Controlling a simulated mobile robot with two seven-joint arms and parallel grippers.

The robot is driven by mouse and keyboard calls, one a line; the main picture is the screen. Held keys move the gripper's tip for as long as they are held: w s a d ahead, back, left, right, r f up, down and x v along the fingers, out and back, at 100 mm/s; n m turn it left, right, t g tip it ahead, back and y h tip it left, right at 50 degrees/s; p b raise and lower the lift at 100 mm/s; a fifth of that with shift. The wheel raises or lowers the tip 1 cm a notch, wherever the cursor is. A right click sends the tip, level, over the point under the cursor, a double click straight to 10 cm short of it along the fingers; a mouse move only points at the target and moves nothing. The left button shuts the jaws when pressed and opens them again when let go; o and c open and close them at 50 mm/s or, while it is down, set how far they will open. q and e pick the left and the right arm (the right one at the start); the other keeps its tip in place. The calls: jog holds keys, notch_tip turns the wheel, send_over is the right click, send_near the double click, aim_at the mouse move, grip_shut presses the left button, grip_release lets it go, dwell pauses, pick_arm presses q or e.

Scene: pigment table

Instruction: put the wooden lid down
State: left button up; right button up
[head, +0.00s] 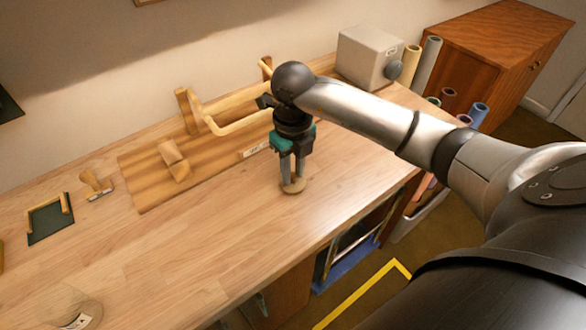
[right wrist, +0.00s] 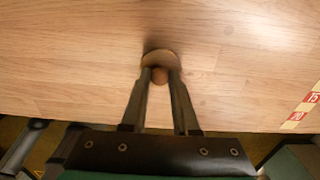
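The wooden lid (head: 293,187) is a small, pale round disc with a knob on top. It is at the tips of my right gripper (head: 293,176), over the front middle of the wooden table (head: 230,250). In the right wrist view the lid (right wrist: 160,56) lies level just beyond the fingertips, and its round knob (right wrist: 160,76) is between the two fingers, which close in on it from both sides. The lid is at or very close to the table top; I cannot tell whether it touches. My left gripper is in neither view.
A wooden board (head: 145,190) with wooden pieces lies behind the gripper. A wooden stamp (head: 96,184) and a dark green mat (head: 48,222) are at the left. A clear round object (head: 75,312) stands front left. A pale box (head: 368,57) stands back right. Table around the lid is clear.

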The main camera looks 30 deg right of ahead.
aim_at(293, 175)
jog(key=o, duration=0.4)
jog(key=shift+r, duration=0.3)
notch_tip(293, 175, up, 12)
jog(key=p, duration=0.1)
jog(key=shift+f, duration=0.15)
dwell(0.4)
